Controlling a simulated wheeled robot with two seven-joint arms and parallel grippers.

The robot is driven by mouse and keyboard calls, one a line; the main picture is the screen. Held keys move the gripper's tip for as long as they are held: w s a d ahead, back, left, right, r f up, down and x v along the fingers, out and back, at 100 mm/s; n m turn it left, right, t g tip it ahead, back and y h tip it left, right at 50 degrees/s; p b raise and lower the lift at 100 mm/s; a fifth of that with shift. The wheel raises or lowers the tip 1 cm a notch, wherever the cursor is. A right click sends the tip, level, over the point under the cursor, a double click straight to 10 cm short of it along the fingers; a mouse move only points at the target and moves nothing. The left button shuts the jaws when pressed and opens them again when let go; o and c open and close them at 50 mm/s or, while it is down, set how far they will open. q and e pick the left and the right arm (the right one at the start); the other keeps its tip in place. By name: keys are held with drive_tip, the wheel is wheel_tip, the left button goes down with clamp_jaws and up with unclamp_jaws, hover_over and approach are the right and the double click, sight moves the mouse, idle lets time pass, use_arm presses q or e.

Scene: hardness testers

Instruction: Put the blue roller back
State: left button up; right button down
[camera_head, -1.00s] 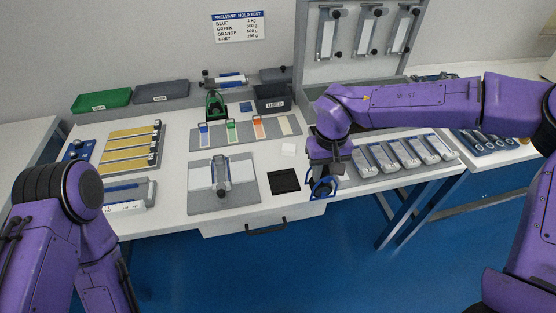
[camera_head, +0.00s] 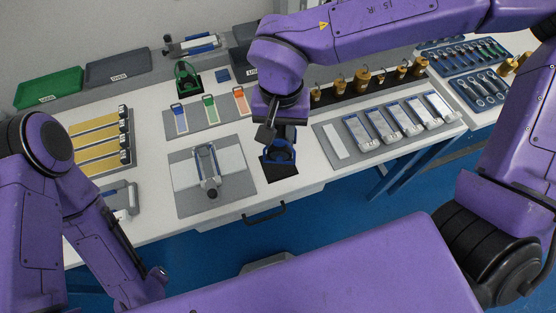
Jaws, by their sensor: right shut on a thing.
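The blue roller (camera_head: 281,154) is in my right gripper (camera_head: 279,138), which is shut on it, jaws pointing down. The gripper hides its upper part. The roller is over the black mat (camera_head: 287,171) at the front of the white table. I cannot tell whether it touches the mat.
A test fixture (camera_head: 207,171) stands on a grey plate left of the mat. A tray of metal test pieces (camera_head: 335,143) lies to the right. A green stand (camera_head: 187,79) and colour-tagged strips (camera_head: 210,108) lie behind. A drawer handle (camera_head: 264,214) juts below the front edge.

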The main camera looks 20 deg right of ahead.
drive_tip(key=s+a+r+m+p, duration=0.2)
drive_tip(key=s+r+m, duration=0.15)
drive_tip(key=s, duration=0.65)
drive_tip(key=shift+m, duration=0.35)
drive_tip(key=w+f+p, duration=0.1)
drive_tip(key=w+p, duration=0.1)
drive_tip(key=w+d+f+p, duration=0.1)
drive_tip(key=w+f+p, duration=0.1)
drive_tip(key=w, duration=0.1)
drive_tip(key=w+f+p, duration=0.1)
drive_tip(key=w+p, duration=0.1)
drive_tip(key=w, duration=0.1)
drive_tip(key=shift+d+f, duration=0.3)
drive_tip(key=shift+d, duration=0.05)
drive_tip(key=w+f, duration=0.1)
drive_tip(key=f, duration=0.1)
drive_tip(key=w+f, duration=0.3)
drive_tip(key=w, duration=0.1)
drive_tip(key=shift+d+f+p, duration=0.35)
drive_tip(key=shift+d+f, duration=0.05)
use_arm(q)
wheel_tip(320, 180, up, 10)
drive_tip(key=p, duration=0.1)
drive_tip(key=shift+w, duration=0.35)
use_arm(e)
drive_tip(key=f, duration=0.3)
drive_tip(key=shift+w+f, duration=0.3)
drive_tip(key=shift+f, duration=0.1)
